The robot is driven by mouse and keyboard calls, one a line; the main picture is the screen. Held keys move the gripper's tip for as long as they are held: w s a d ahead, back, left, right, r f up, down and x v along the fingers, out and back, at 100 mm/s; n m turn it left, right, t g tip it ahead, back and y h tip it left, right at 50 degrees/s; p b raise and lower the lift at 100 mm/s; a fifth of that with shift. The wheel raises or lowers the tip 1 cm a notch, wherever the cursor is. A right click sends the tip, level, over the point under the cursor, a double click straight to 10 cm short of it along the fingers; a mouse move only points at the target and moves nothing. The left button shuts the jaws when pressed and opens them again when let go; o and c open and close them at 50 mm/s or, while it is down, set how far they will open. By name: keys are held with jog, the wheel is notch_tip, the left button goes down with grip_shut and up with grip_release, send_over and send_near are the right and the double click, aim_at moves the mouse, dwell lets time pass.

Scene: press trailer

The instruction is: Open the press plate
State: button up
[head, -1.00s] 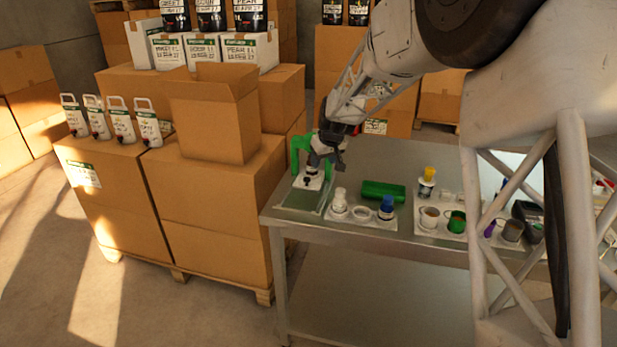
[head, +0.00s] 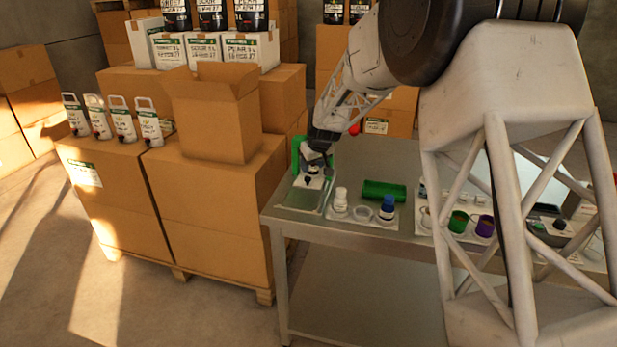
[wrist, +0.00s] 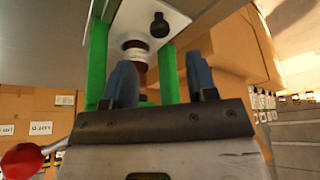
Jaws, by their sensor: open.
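The press stands at the left end of the metal table. Its green frame (head: 296,152) and white plate (head: 311,181) with a small black knob show in the head view. In the wrist view the green posts (wrist: 97,62), the white plate (wrist: 128,22) and the black knob (wrist: 159,25) lie just beyond my fingertips. My gripper (wrist: 160,78) is open, its two blue-grey fingers apart, with a part of the press behind the gap. I cannot tell whether they touch it. A red ball on a metal rod (wrist: 22,160) shows at lower left; my arm partly hides the press in the head view.
The metal table (head: 330,229) holds a tray with a white bottle (head: 340,199) and a blue-capped bottle (head: 387,208), a green block (head: 384,191), and cups (head: 458,222) at the right. Cardboard boxes (head: 214,200) stand close to the table's left.

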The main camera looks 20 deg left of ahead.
aim_at(308, 178)
jog(key=shift+x, duration=3.45)
grip_shut()
